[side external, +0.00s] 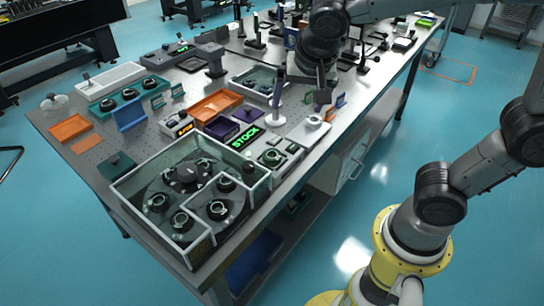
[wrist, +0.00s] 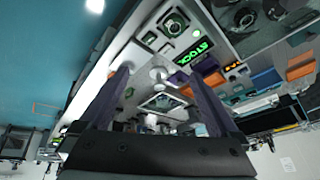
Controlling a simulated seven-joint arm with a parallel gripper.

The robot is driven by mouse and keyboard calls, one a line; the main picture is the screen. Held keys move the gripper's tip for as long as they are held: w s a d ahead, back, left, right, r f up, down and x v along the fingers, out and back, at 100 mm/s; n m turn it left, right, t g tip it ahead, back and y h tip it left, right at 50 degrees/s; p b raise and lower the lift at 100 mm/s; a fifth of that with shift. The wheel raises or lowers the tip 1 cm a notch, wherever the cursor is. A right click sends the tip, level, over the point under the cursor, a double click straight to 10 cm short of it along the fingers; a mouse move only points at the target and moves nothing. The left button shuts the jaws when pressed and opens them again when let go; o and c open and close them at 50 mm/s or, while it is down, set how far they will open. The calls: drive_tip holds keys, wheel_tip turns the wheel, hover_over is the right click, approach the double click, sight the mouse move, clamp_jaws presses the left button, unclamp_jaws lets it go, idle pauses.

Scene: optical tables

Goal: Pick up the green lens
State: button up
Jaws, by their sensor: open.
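A square dark green mount with a round glass lens (side external: 271,157) lies flat on the table beside the STOCK sign in the side view. It also shows at the top of the wrist view as a green-rimmed round lens (wrist: 174,22). I take it for the green lens, but its colour is hard to confirm. My gripper (side external: 300,103) is above the table, farther back than this lens and apart from it. In the wrist view my gripper (wrist: 160,76) has its two purple-grey fingers wide apart, with nothing held between them.
A clear-walled box (side external: 126,184) with several dark round mounts stands at the near end. The lit STOCK sign (side external: 245,138), an orange tray (side external: 214,106) and a white round-topped piece (side external: 314,122) surround the lens area. Other optics crowd the table behind.

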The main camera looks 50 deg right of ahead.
drive_tip(key=n+g, duration=0.1)
drive_tip(key=n, duration=0.1)
approach(272, 154)
drive_tip(key=f, duration=0.1)
drive_tip(key=d+f, duration=0.1)
drive_tip(key=f, duration=0.1)
drive_tip(key=shift+w+x, duration=0.2)
drive_tip(key=shift+x, duration=1.15)
drive_tip(key=shift+w+x, duration=0.2)
drive_tip(key=shift+x, duration=1.15)
drive_tip(key=shift+a, duration=0.1)
drive_tip(key=shift+r, duration=0.1)
drive_tip(key=c, duration=1.5)
drive_tip(key=shift+o, duration=0.2)
drive_tip(key=shift+r, duration=0.1)
